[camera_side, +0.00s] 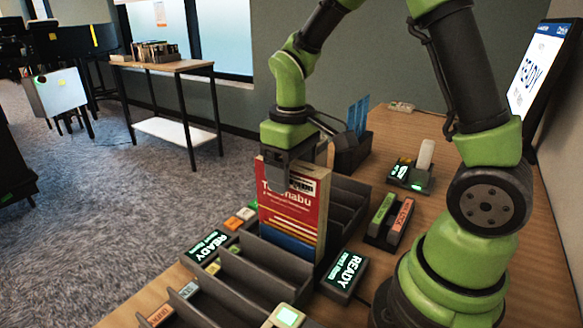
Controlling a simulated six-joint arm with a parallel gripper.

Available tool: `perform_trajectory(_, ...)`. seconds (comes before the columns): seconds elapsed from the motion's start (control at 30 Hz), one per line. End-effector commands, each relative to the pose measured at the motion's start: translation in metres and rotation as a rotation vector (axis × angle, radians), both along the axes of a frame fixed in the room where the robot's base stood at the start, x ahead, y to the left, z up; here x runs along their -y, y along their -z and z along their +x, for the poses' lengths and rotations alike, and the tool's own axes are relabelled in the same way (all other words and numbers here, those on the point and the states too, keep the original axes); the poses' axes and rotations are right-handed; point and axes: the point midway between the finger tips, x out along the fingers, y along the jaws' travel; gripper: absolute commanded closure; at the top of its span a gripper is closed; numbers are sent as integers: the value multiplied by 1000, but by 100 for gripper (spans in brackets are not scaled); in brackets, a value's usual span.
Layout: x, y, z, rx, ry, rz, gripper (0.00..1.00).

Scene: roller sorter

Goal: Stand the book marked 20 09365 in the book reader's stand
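A tall book (291,215) with a red, white and blue cover stands upright, its title only partly visible. A white label sits near its top, but I cannot read its number. My gripper (288,178) is at the book's top edge with a finger over the cover and appears shut on it. The book's lower end is among the dark slotted racks (235,275), and I cannot tell whether it rests on anything. A READY display (345,271) is just right of the book, and another READY display (207,246) is to its left. I cannot tell which one belongs to the book reader's stand.
Dark dividers (347,208) stand behind the book. A small device with a green screen (408,175), a holder with green and red labelled pieces (390,217) and a dark bin with blue items (355,150) are on the wooden table (430,128). A monitor (537,68) stands at right.

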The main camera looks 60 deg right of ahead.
Motion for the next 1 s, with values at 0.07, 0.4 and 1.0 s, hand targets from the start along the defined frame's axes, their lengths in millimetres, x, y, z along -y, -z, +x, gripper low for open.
perform_trajectory(0.07,0,0,0,0,0,0,30)
perform_trajectory(0.4,0,-30,1,7,1,-1,30)
perform_trajectory(1.0,0,-100,0,1,1,0,30)
